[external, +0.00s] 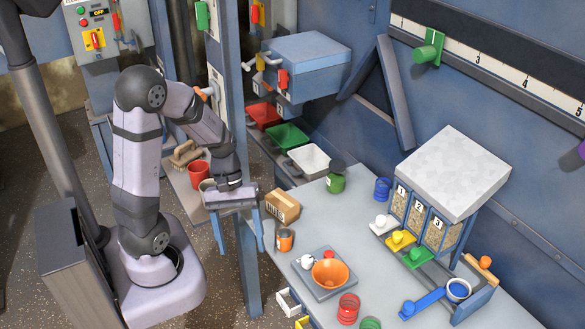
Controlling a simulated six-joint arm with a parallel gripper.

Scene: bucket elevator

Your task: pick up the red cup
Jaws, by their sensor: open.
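A red ribbed ring-like item (348,309) stands at the front of the table.
A blue post (238,120) rises behind my gripper. On the table (365,240) are a cardboard box (283,206), an orange can (285,240), an orange bowl (330,273) on a scale and a three-bin dispenser (455,175).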

